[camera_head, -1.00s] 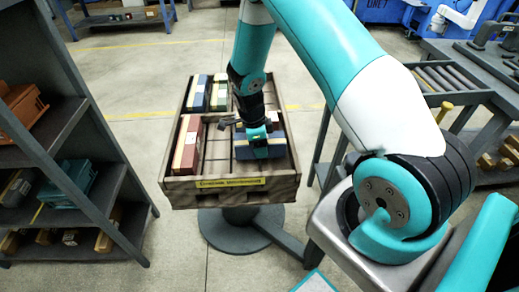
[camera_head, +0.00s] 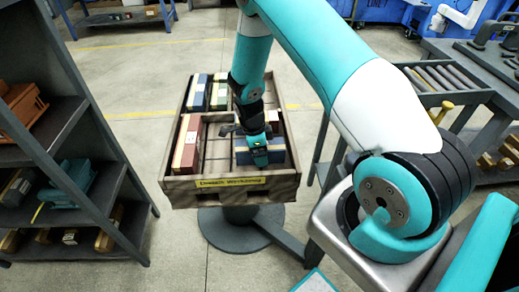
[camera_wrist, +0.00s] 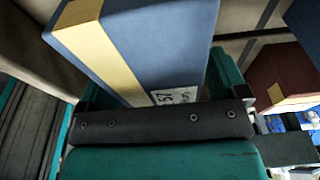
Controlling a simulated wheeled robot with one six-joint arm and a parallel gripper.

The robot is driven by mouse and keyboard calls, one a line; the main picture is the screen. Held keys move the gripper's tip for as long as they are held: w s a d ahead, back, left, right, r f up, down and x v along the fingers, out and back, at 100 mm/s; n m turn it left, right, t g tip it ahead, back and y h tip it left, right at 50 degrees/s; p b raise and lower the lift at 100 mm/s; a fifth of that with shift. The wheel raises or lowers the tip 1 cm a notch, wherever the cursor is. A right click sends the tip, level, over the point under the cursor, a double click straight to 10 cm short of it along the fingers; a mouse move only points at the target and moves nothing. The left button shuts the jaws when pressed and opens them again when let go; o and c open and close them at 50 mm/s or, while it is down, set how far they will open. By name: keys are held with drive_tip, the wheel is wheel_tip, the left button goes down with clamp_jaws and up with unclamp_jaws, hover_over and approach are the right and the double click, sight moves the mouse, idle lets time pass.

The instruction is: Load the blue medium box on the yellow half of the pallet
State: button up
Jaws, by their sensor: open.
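The blue box (camera_head: 274,147) with a cream band lies in the front right part of the wooden-walled pallet (camera_head: 284,187). In the wrist view the blue box (camera_wrist: 165,45) fills the upper middle, with a white printed label near the gripper. My gripper (camera_head: 258,160) is open and points down over the box, hiding part of it. In the wrist view its dark bar (camera_wrist: 160,122) crosses just in front of the box; whether they touch I cannot tell. A yellow label (camera_head: 231,182) is on the pallet's front wall. No yellow half of the floor is discernible.
A red box (camera_head: 188,145) stands front left in the pallet. Blue (camera_head: 198,93) and green (camera_head: 219,95) boxes stand at the back left. A grey shelf (camera_head: 75,130) with bins is at left, a roller table (camera_head: 445,78) at right.

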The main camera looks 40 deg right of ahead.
drive_tip(key=r, duration=0.4)
drive_tip(key=a+r, duration=0.1)
drive_tip(key=r, duration=0.3)
drive_tip(key=w+a+r, duration=0.1)
drive_tip(key=r, duration=0.3)
drive_tip(key=shift+w+b, duration=0.1)
drive_tip(key=shift+b, duration=0.3)
drive_tip(key=s+a+r+n+t+y, duration=0.15)
drive_tip(key=s+a+r+n, duration=0.25)
drive_tip(key=a+r+n, duration=0.45)
drive_tip(key=s+a+r+n+y, duration=0.2)
drive_tip(key=s+a+r+n, duration=0.4)
drive_tip(key=s+n, duration=0.3)
drive_tip(key=s+a+r+n+y, duration=0.2)
drive_tip(key=s+a+r+n, duration=0.4)
drive_tip(key=s+n, duration=0.4)
drive_tip(key=n, duration=0.4)
drive_tip(key=shift+s+r, duration=0.25)
drive_tip(key=shift+r, duration=0.15)
drive_tip(key=shift+a+n, duration=0.1)
drive_tip(key=shift+n, duration=0.15)
